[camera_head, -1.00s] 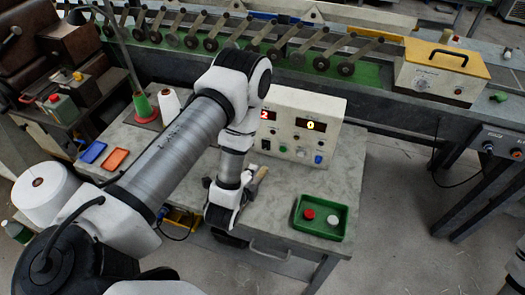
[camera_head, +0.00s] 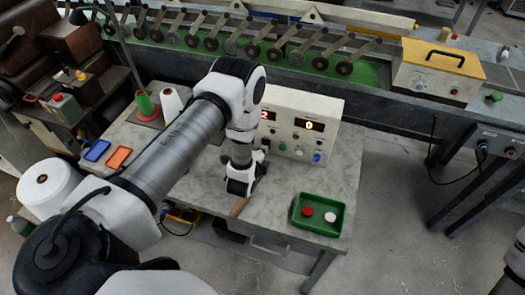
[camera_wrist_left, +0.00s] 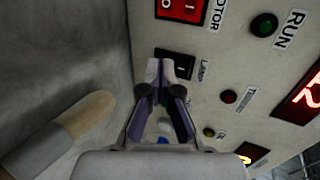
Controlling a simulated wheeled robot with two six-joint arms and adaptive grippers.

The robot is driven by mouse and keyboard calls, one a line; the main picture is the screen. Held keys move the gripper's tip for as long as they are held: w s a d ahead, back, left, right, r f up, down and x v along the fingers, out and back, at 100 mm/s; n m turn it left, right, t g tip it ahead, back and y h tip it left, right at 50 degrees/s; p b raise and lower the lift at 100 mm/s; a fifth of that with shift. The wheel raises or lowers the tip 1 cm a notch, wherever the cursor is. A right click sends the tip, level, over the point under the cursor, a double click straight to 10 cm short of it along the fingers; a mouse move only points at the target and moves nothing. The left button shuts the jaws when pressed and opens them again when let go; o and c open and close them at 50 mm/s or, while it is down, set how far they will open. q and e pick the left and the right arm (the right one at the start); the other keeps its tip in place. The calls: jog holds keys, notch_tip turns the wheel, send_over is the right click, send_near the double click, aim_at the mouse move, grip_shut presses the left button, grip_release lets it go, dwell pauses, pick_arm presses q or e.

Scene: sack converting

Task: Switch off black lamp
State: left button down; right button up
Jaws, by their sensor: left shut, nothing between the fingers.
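The black lamp switch (camera_wrist_left: 184,66), a rocker labelled LAMP, is on the panel face in the left wrist view. My left gripper (camera_wrist_left: 160,70) is shut and empty, with its fingertips in front of the switch and covering part of it. I cannot tell whether they touch it. In the head view the pale control box (camera_head: 318,108) stands at the back of the table, and my left wrist (camera_head: 241,180) is at its front left. The fingertips are hidden there. My right gripper is not in view.
A red MOTOR switch (camera_wrist_left: 182,8) and a green RUN button (camera_wrist_left: 263,24) sit near the lamp switch. A wooden handle (camera_head: 238,207) lies on the table by my wrist. A green tray (camera_head: 318,227) with red and white pieces stands to the right.

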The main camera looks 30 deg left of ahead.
pick_arm(q)
jog(key=shift+w+f, duration=0.15)
jog(key=shift+w, duration=0.05)
jog(key=shift+r+p, duration=0.6)
jog(key=shift+r, duration=0.3)
jog(key=shift+f, duration=0.1)
